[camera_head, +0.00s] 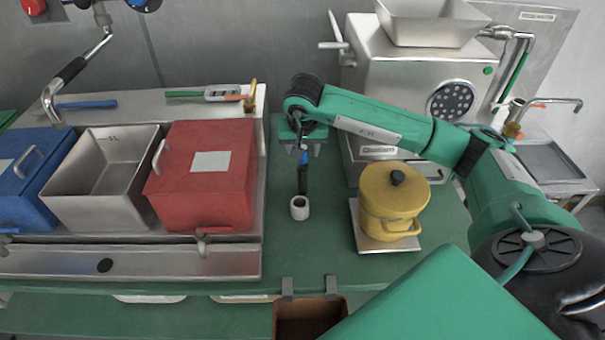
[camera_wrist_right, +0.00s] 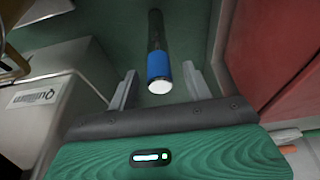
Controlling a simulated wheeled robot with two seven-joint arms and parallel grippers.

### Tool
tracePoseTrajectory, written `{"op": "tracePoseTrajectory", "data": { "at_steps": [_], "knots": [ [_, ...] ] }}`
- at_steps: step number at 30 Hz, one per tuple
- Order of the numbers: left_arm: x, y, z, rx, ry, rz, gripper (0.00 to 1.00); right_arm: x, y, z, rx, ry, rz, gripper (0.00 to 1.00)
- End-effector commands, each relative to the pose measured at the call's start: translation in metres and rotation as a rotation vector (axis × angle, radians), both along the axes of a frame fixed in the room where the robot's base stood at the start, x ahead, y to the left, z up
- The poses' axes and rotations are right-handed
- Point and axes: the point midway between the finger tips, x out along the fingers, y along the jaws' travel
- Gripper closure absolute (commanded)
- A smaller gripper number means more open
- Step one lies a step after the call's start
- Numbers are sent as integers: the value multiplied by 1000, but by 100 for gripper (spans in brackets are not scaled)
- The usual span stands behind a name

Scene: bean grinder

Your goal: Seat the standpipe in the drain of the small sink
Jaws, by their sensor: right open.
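The likely standpipe (camera_head: 303,180) is a slim dark tube with a blue band near its top. My left gripper is not in view.
A yellow pot (camera_head: 393,195) on a steel plate stands right of the tube, before a steel machine (camera_head: 400,85). At left are a red box (camera_head: 208,190), an open steel bin (camera_head: 100,190) and a blue box (camera_head: 30,190). A brown bin (camera_head: 305,320) hangs at the front edge.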

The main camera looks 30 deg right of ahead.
Motion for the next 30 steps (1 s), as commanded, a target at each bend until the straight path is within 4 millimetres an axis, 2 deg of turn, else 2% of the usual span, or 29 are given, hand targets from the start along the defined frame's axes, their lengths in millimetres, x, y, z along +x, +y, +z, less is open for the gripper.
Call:
{"op": "tracePoseTrajectory", "data": {
  "at_steps": [6,13,21,30],
  "knots": [
    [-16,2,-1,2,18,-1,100,6,-4,-21,0,0,0,50],
    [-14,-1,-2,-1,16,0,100,6,-4,-22,-1,-1,0,50],
    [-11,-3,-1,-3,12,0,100,6,-4,-22,-1,-1,0,100],
    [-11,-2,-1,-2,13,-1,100,6,-4,-21,0,-2,-1,100]
  ]
}}
